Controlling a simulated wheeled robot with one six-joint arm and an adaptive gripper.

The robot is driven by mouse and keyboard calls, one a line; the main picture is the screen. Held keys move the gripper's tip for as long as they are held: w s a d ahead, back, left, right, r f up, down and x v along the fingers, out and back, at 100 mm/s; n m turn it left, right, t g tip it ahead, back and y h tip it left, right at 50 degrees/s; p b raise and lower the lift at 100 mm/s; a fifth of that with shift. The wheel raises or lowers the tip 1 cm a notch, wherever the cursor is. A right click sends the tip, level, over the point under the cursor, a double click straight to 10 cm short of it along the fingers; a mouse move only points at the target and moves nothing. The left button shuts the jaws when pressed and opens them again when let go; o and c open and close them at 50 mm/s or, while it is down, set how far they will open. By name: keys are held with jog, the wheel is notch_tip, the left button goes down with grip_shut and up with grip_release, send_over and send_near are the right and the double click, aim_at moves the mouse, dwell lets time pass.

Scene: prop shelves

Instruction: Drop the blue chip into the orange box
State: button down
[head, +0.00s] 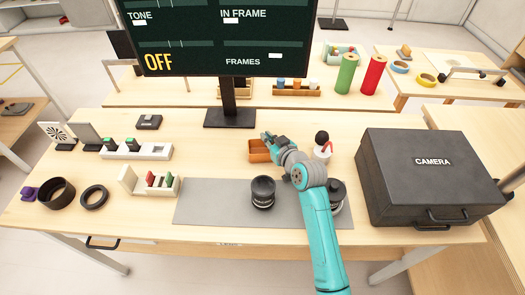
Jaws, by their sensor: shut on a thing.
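The orange box (258,152) is a small open container on the wooden table, in front of the screen stand. My gripper (268,138) is at the box's right side, its fingertips over the back right part of the box. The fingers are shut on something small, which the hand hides. No blue chip shows elsewhere on the table, so I take it to be the thing held. The inside of the box is partly covered by my gripper.
A white pot (322,152) with a black ball and a red piece stands right of my gripper. A black lens (263,192) stands on the grey mat (215,200). A black camera case (425,178) fills the right side. The screen stand (230,117) is behind.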

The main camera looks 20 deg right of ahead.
jog(key=c, duration=1.2)
grip_release()
jog(key=v, duration=1.2)
